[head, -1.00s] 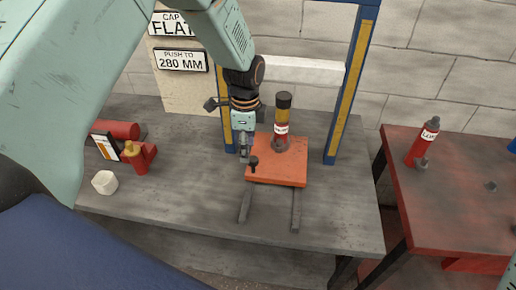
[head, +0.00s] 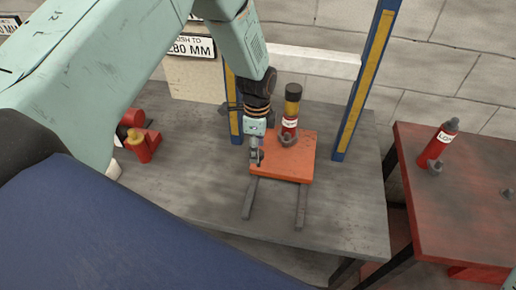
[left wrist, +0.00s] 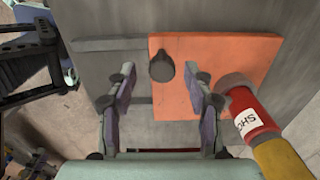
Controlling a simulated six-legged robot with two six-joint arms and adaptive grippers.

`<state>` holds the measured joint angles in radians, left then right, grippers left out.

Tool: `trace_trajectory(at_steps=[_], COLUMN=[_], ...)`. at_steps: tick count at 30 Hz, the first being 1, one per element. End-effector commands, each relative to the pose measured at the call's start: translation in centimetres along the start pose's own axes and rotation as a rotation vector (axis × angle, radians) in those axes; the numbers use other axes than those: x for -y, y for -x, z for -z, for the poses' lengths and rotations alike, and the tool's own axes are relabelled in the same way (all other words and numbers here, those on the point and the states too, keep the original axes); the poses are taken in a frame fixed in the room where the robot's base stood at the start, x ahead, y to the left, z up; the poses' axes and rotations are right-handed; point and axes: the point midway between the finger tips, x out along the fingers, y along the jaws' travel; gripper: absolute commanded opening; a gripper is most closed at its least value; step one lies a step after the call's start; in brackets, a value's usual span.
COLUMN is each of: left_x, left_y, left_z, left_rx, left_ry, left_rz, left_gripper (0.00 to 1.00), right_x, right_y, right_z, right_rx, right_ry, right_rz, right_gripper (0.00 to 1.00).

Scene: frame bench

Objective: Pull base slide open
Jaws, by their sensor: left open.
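The base slide is an orange plate (head: 298,168) on two grey rails (head: 301,207) that stick out towards me. A dark round knob (left wrist: 162,68) stands at its near left corner. My left gripper (head: 255,157) is at that corner and mostly hides the knob in the head view. In the left wrist view my left gripper (left wrist: 161,82) is open, with one finger on each side of the knob and gaps showing; I cannot tell whether it touches. A red and yellow cylinder with a black cap (head: 291,112) stands on the plate.
The blue and yellow frame posts (head: 364,85) rise on both sides behind the plate. A red holder with a yellow top (head: 139,146) is at the left of the grey bench (head: 205,185). A red table (head: 460,190) with a red bottle stands right. The bench front is clear.

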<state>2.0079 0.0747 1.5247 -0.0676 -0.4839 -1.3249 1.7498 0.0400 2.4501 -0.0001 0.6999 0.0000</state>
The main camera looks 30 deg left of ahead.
Motion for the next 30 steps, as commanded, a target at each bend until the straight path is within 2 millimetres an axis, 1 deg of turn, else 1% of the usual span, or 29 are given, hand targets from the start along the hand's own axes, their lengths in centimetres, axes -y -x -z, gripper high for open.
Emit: trace_trajectory(at_steps=[1,5,13,30], left_x=[0.03,0.11,0.33,0.39], left_y=[-0.56,-1.21,-1.31,-1.3], left_z=[0.04,0.09,0.16,0.19], left_rx=[0.001,0.0,0.0,0.0], left_ry=[-0.001,-0.001,0.0,0.0], left_rz=[0.0,0.0,0.001,0.001], left_gripper=[0.52,0.52,0.52,0.04], right_x=[0.0,0.0,0.0,0.0], right_y=[-0.04,-0.06,-0.05,-0.05], right_z=[-0.01,0.0,0.02,0.03], right_rx=[0.0,0.0,0.0,-0.001], right_ry=[0.0,0.0,0.0,0.0], right_rz=[0.0,0.0,0.0,0.0], right_gripper=[0.4,0.4,0.4,0.4])
